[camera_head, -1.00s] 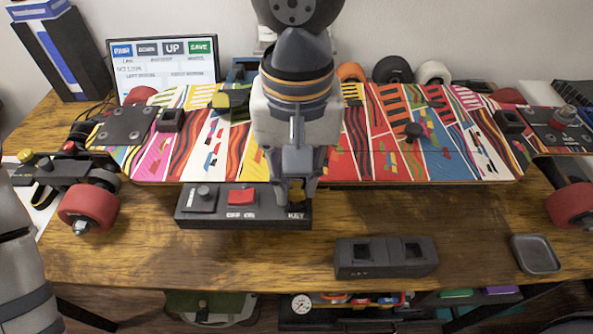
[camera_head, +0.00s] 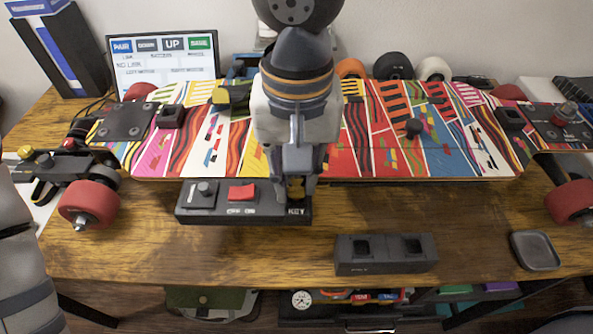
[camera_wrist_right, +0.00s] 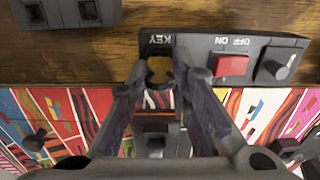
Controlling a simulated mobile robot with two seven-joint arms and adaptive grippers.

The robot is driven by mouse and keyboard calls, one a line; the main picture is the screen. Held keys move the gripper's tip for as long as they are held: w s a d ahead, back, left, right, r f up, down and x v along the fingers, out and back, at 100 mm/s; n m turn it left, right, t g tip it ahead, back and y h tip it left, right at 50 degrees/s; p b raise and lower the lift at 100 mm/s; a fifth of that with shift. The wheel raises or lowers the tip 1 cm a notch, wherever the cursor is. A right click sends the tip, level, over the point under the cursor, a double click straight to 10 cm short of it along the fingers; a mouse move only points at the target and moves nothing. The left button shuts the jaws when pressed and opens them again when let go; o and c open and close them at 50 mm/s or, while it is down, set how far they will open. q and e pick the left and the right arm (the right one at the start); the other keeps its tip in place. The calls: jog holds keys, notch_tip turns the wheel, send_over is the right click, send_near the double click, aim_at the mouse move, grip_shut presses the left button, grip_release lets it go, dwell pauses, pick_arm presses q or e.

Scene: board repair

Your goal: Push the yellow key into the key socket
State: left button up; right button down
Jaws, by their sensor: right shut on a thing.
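The black control box (camera_head: 240,213) stands on the table in front of the skateboard, with a red switch, a knob and a KEY label at its right end. My right gripper (camera_head: 296,193) points down over that end, its fingers shut on the yellow key (camera_head: 296,186). In the right wrist view the key (camera_wrist_right: 160,70) shows as a dull yellow piece between the fingertips, beside the KEY label. The key socket is hidden under the key and fingers, so I cannot tell how deep the key sits.
The colourful skateboard deck (camera_head: 390,135) lies right behind the box. A dark two-slot block (camera_head: 386,267) and a small grey tray (camera_head: 535,251) stand at the front right. A red wheel (camera_head: 88,205) is to the left. A screen (camera_head: 163,66) stands behind.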

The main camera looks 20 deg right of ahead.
jog(key=shift+f, duration=0.45)
dwell(0.4)
jog(key=c, duration=1.4)
grip_release()
jog(key=shift+o, duration=0.6)
jog(key=shift+o, duration=1)
jog(key=shift+r, duration=4.55)
